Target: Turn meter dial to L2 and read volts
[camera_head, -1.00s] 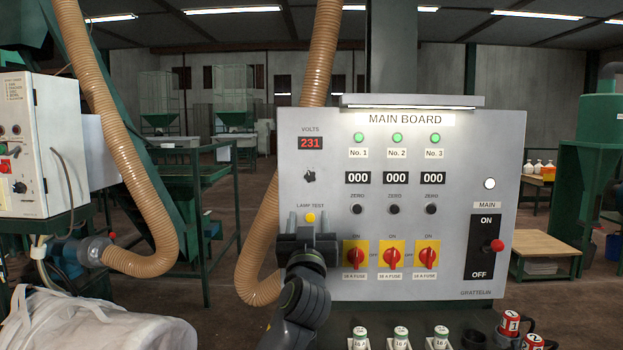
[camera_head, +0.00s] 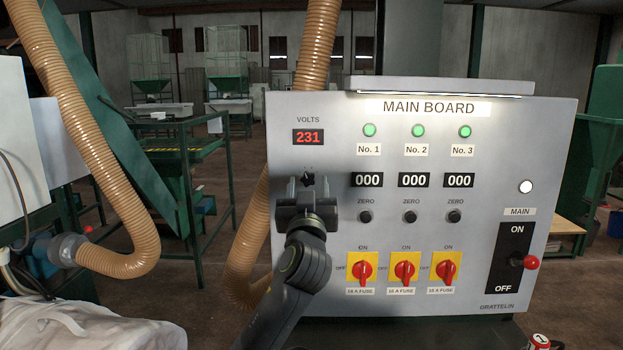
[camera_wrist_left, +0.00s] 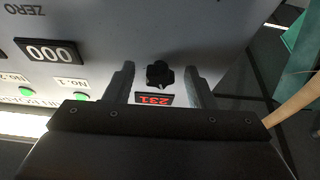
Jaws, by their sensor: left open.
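The meter dial (camera_head: 307,179) is a small black knob on the grey main board, below the red volts display (camera_head: 308,137), which reads 231. My left gripper (camera_head: 308,188) is open in front of the dial, its fingers pointing at the board. In the left wrist view the dial (camera_wrist_left: 159,74) sits between the two open fingers (camera_wrist_left: 158,84), apart from both. The display (camera_wrist_left: 153,99) shows upside down there, partly behind the gripper body. The dial's position labels cannot be read. The lamp test button is hidden behind my gripper. My right gripper is not in view.
The main board (camera_head: 540,130) has three green lamps, three 000 counters with zero knobs, and three red fuse switches (camera_head: 404,270). A main switch with a red knob (camera_head: 530,262) is at right. A ribbed hose (camera_head: 110,205) and white bag (camera_head: 90,325) are at left.

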